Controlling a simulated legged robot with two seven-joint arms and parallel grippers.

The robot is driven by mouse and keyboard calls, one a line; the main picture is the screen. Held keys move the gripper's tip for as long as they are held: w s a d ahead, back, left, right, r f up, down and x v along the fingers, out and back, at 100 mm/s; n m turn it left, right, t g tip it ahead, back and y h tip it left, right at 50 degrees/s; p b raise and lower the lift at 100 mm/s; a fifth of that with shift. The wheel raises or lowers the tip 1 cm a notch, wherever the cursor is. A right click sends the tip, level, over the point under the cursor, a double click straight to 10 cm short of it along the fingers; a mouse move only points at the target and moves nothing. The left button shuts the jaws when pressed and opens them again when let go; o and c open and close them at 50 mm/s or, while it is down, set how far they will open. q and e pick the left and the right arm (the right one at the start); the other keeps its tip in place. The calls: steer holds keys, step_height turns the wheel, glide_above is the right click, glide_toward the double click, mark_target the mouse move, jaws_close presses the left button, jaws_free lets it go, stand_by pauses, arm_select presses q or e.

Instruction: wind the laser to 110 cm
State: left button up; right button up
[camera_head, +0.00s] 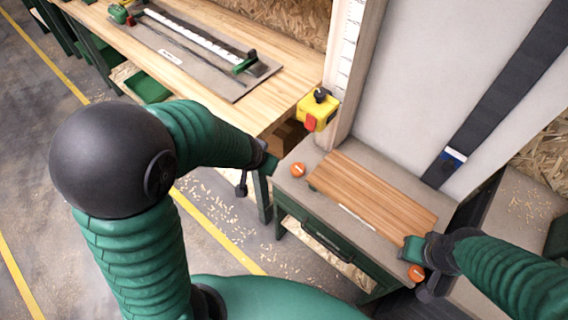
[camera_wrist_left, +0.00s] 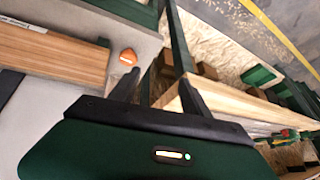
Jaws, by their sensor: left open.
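A yellow box (camera_head: 318,110) with a black knob (camera_head: 321,95) on top and a red part in front sits low on a pale post, below a white vertical scale (camera_head: 350,40); I take it to be the laser. The scale's figures are too small to read. My left gripper (camera_head: 257,176) is open and empty, below and left of the yellow box and apart from it. Its two fingers also show in the left wrist view (camera_wrist_left: 157,90). My right gripper (camera_head: 420,258) is beside an orange knob (camera_head: 416,273); its jaws are unclear.
A grey-topped cabinet (camera_head: 290,190) carries a slatted wooden board (camera_head: 372,195) and another orange knob (camera_head: 298,170), also in the left wrist view (camera_wrist_left: 128,57). A wooden workbench (camera_head: 285,85) with a ruled fixture (camera_head: 190,50) stands behind left. Pale panel (camera_head: 430,80) rises behind the cabinet.

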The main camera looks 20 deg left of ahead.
arm_select(q)
steer(key=w+d+r+m+t+h+p, duration=0.1)
steer(key=w+d+r+m+h+p, duration=0.1)
steer(key=w+r+p, duration=0.3)
steer(key=m+g+h+b, duration=0.1)
steer(key=m+g+b, duration=0.2)
steer(key=b, duration=0.1)
glide_toward(297, 169)
steer(key=x, duration=0.7)
steer(key=shift+w+a+f, duration=0.1)
steer(key=shift+a+f, duration=0.05)
steer(key=shift+f, duration=0.25)
steer(key=shift+w+f, duration=0.15)
steer(key=shift+f, duration=0.25)
steer(key=c, duration=1)
steer(key=shift+r, duration=0.1)
steer(key=shift+c, duration=0.3)
